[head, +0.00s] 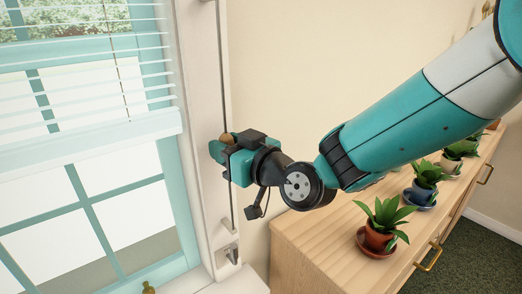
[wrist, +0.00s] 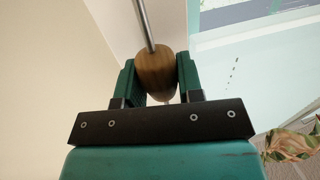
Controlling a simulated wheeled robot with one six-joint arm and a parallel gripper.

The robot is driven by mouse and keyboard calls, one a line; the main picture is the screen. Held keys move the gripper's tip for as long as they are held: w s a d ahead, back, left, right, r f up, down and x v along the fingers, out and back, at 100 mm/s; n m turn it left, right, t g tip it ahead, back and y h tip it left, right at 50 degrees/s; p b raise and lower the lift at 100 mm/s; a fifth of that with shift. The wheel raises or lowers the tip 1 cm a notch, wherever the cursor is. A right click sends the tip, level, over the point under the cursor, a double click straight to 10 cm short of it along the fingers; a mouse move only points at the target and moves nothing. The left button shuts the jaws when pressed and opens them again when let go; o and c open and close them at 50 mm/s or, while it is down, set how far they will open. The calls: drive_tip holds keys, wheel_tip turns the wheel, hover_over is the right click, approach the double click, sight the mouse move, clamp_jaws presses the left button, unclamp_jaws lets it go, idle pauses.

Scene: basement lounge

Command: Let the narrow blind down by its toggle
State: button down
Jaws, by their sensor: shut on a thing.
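My gripper (head: 222,146) is shut on a brown wooden toggle (wrist: 156,70), with one green finger on each side of it in the wrist view. Only the top of the toggle (head: 227,137) shows above the jaws in the head view. A thin straight rod or cord (wrist: 145,25) runs from the toggle; in the head view it passes up and down along the white window frame. The white slatted blind (head: 95,75) hangs at the left. Its thick bottom rail (head: 90,143) is level and lies across the window, with bare panes below it.
A metal cleat or hook (head: 231,254) is on the frame below my gripper. A wooden sideboard (head: 325,255) with several potted plants (head: 381,225) stands at the right, under my arm. A small brass object (head: 149,288) shows at the bottom edge.

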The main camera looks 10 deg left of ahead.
wheel_tip(320, 180, up, 19)
drive_tip(key=p, duration=0.5)
drive_tip(key=shift+p, duration=0.3)
drive_tip(key=c, duration=0.8)
unclamp_jaws()
drive_tip(key=shift+r, duration=0.1)
drive_tip(key=shift+o, duration=0.3)
drive_tip(key=shift+s+d+f, duration=0.1)
drive_tip(key=shift+d+f, duration=0.1)
drive_tip(key=shift+d, duration=0.05)
drive_tip(key=b+v, duration=0.6)
drive_tip(key=v, duration=1.1)
drive_tip(key=shift+b, duration=0.3)
drive_tip(key=shift+r, duration=0.1)
